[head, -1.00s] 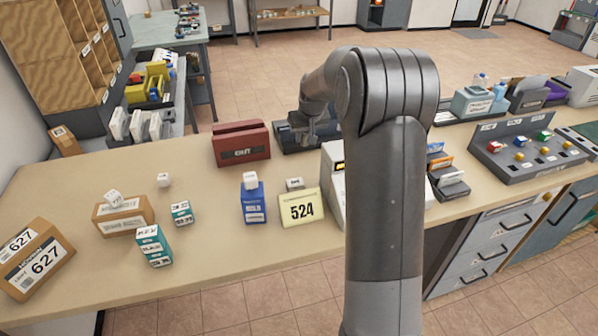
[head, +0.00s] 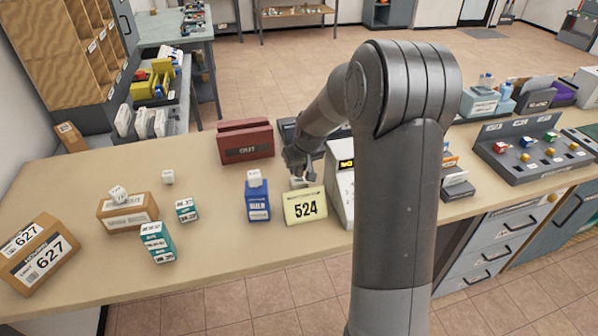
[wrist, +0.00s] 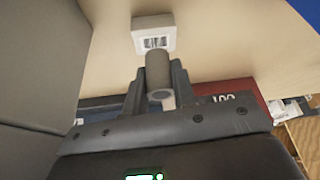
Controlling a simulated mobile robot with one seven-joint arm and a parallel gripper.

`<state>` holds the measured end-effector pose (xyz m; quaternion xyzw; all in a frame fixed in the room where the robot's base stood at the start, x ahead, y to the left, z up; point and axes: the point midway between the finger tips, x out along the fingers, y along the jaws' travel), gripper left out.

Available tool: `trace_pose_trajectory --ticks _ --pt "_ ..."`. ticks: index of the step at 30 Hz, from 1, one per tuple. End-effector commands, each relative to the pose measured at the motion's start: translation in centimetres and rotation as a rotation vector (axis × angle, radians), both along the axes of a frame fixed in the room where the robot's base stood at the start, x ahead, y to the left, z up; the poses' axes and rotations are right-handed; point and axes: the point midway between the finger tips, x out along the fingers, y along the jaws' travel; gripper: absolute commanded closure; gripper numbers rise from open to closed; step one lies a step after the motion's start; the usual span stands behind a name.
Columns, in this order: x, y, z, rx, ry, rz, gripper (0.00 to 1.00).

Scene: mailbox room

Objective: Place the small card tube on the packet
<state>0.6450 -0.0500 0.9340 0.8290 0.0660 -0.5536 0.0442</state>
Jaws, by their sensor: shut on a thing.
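In the wrist view the small card tube (wrist: 158,70) is a grey-brown cylinder between the two fingers of my gripper (wrist: 157,82). The gripper is shut on it. A small white packet with a barcode (wrist: 154,38) lies on the counter just beyond the tube's far end. Whether the tube touches it I cannot tell. The packet (head: 299,183) shows only partly between the gripper and the sign. I cannot make out the tube there.
A blue box with a white cube on top (head: 257,201) stands left of the sign. A grey machine (head: 341,182) stands close on its right. A dark red tray (head: 245,142) is behind. Teal boxes, cartons and white cubes are farther left. The counter's middle left has bare patches.

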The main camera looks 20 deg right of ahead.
Motion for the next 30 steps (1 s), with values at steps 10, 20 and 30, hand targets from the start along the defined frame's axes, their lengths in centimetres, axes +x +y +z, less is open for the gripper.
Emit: trace_pose_trajectory --ticks 10,20,30 --pt "0.0 0.0 -2.0 0.0 0.0 0.0 0.97" --pt "0.0 0.0 -2.3 0.0 0.0 0.0 0.62" --pt "0.0 0.0 -2.2 0.0 0.0 0.0 0.54"
